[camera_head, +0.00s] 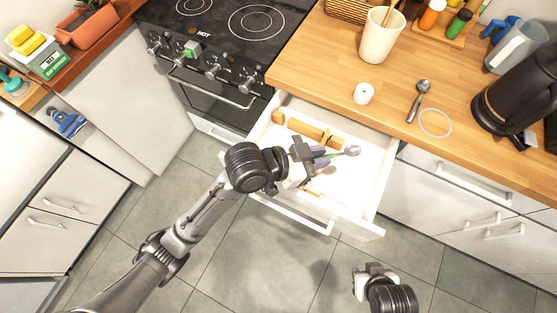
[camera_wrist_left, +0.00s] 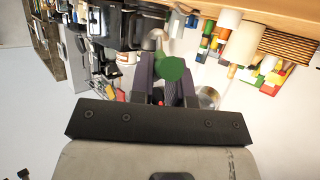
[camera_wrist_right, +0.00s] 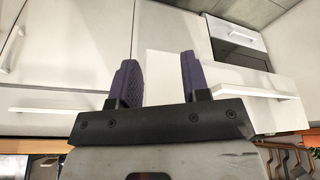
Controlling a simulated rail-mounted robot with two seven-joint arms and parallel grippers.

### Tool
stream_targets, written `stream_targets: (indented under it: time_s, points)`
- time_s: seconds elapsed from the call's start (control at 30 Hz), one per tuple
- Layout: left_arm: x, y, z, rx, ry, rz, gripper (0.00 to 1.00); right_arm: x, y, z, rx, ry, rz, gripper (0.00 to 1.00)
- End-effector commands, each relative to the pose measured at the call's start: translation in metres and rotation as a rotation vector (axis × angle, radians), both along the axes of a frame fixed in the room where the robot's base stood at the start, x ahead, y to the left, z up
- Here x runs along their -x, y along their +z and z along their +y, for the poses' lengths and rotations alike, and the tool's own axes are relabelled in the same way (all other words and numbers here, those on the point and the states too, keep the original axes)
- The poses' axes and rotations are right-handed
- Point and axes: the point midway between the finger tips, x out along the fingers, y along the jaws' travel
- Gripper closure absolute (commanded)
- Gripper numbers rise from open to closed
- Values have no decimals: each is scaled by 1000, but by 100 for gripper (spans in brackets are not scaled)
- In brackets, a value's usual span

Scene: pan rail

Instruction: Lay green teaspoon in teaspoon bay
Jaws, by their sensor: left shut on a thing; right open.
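My left gripper (camera_head: 316,156) is shut on the green teaspoon (camera_head: 333,155) and holds it over the open white drawer (camera_head: 372,165). The spoon's metal bowl points right in the head view. In the left wrist view, its green handle end (camera_wrist_left: 172,69) shows between the dark fingers. Wooden dividers (camera_head: 305,127) stand in the drawer's far part. My left gripper and arm hide part of the drawer, and I cannot tell which compartment is the teaspoon bay. My right gripper (camera_head: 372,270) is open and empty, low in front of the drawer; its spread fingers show in the right wrist view (camera_wrist_right: 158,80).
Another metal spoon (camera_head: 418,100) lies on the wooden counter (camera_head: 320,60) near a pale ring (camera_head: 435,122), a small white pot (camera_head: 363,93) and a black kettle (camera_head: 520,92). A cream crock (camera_head: 379,38) stands farther back. The stove (camera_head: 220,65) is left of the drawer.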

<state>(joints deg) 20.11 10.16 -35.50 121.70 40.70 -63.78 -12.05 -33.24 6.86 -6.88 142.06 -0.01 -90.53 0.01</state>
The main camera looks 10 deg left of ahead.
Motion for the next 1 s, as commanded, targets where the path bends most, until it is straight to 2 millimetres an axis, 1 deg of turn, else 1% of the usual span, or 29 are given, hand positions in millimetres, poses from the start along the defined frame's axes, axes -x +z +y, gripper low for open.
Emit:
stream_targets:
  time_s: [0.03,0.17,0.27,0.5,0.7,0.83,0.97,1.0]
  points:
    - [1,-8,-1,-1,-9,0,100,0,-6,-1,2,2,0,57]
    - [0,-19,4,-3,-22,2,100,0,-11,-1,5,4,0,57]
    - [-6,-30,18,-3,-22,2,100,0,-15,-2,5,4,0,57]
    - [-26,-60,63,-2,-22,3,100,0,-25,-1,4,3,-1,57]
    - [-38,-77,90,-1,-23,2,100,0,-30,0,1,1,0,57]
    - [-43,-82,100,-1,-24,2,100,0,-31,0,-1,-1,-1,57]
    - [-44,-85,103,-1,-25,0,100,0,-31,1,-4,-2,0,57]
    - [-44,-88,103,0,-26,1,100,0,-32,1,-4,-3,0,57]
